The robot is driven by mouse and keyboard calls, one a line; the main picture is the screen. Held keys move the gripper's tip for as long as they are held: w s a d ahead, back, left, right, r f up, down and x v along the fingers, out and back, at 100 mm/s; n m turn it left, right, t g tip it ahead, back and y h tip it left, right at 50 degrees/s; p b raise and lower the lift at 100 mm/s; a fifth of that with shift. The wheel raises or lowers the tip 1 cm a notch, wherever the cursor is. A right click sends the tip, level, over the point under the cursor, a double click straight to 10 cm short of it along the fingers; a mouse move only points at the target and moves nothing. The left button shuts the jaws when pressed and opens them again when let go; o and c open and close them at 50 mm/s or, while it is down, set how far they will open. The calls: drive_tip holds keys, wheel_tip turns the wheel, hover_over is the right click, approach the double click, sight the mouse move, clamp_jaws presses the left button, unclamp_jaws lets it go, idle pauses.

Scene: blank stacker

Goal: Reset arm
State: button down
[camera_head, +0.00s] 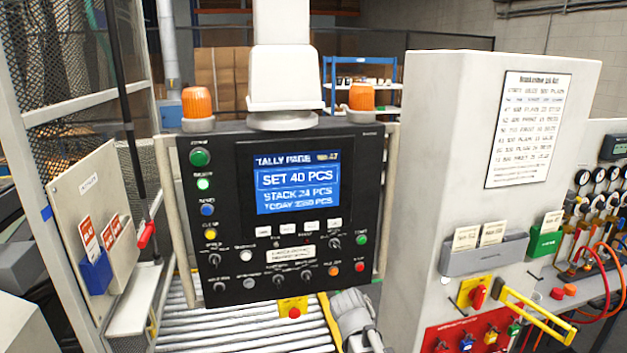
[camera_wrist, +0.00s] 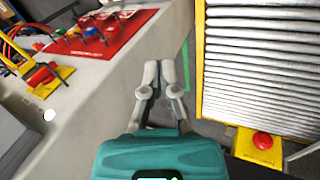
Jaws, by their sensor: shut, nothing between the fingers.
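My gripper (camera_wrist: 158,75) shows in the wrist view, with a teal body and two pale grey fingers. Its fingertips are together with nothing between them. It hangs over a gap between the pale cabinet (camera_wrist: 95,100) on the left and the roller conveyor (camera_wrist: 260,70) on the right, apart from both. In the head view, grey jointed parts of my arm show at the bottom, right of the conveyor (camera_head: 185,325). My fingers cannot be made out there.
A black control panel (camera_head: 225,240) with a blue screen (camera_head: 297,183) stands over the conveyor. A red emergency button (camera_wrist: 262,140) sits on a yellow box by the rollers. The cabinet (camera_head: 440,130) carries a red lockout board (camera_head: 470,333) and a yellow handle (camera_head: 535,318).

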drive_tip(key=s+d+f+m+g+y+b, duration=0.1)
drive_tip(key=s+f+y, duration=0.2)
drive_tip(key=s, duration=0.3)
drive_tip(key=shift+d+f+g+y, duration=0.15)
drive_tip(key=shift+d+g+y, duration=0.2)
drive_tip(key=shift+y, duration=0.55)
drive_tip(key=shift+s, duration=0.1)
idle(0.3)
